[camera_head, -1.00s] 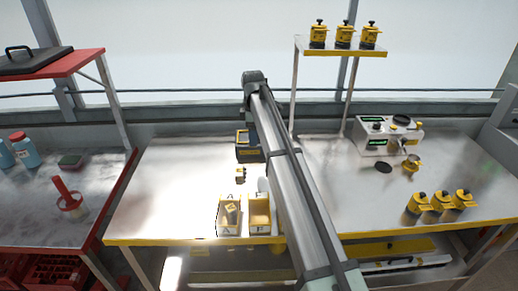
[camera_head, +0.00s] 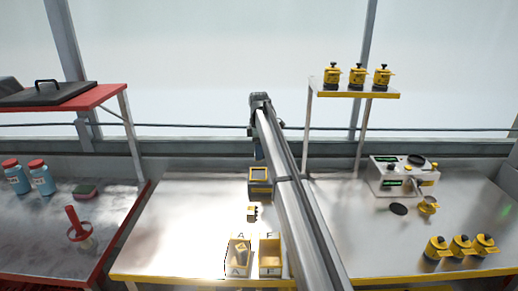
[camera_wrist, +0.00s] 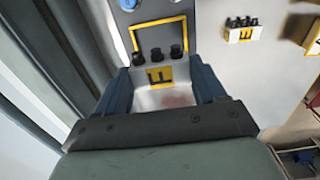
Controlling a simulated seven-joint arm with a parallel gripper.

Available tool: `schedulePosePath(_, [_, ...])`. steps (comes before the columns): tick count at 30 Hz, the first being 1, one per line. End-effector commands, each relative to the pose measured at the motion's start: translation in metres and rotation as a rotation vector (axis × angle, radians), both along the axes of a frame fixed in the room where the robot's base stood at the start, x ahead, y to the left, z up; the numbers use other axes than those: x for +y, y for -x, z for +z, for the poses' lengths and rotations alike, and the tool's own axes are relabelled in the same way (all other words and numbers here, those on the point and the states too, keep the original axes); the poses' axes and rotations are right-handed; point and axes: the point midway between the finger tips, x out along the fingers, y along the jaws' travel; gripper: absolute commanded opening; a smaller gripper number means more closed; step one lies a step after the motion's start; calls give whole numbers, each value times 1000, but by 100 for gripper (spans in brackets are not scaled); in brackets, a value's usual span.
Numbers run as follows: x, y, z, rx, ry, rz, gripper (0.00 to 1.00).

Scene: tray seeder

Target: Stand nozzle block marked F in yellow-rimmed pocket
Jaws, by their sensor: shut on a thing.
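My gripper (camera_wrist: 161,80) is shut on a pale nozzle block (camera_wrist: 180,97) in the wrist view. The block has a yellow label marked F (camera_wrist: 159,77) and three black nozzles along its far edge. The yellow-rimmed pocket (camera_wrist: 134,45) lies just beyond the nozzles in the wrist view, partly covered by the block. In the head view a yellow rim (camera_head: 259,169) tops a dark box at the back of the bench, just below my wrist. The held block cannot be made out in the head view.
Another nozzle block (camera_wrist: 243,36) with a yellow label lies right of the pocket; it also shows in the head view (camera_head: 252,213). Two open bins, a left one marked A (camera_head: 238,270) and a right one marked F (camera_head: 270,271), stand at the bench's front edge.

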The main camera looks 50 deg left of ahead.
Motion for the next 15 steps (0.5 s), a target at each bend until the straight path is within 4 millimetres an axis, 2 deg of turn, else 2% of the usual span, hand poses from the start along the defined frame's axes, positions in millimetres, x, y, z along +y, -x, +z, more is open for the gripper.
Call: schedulePosePath(15, [0,0,-41,0,0,0,35])
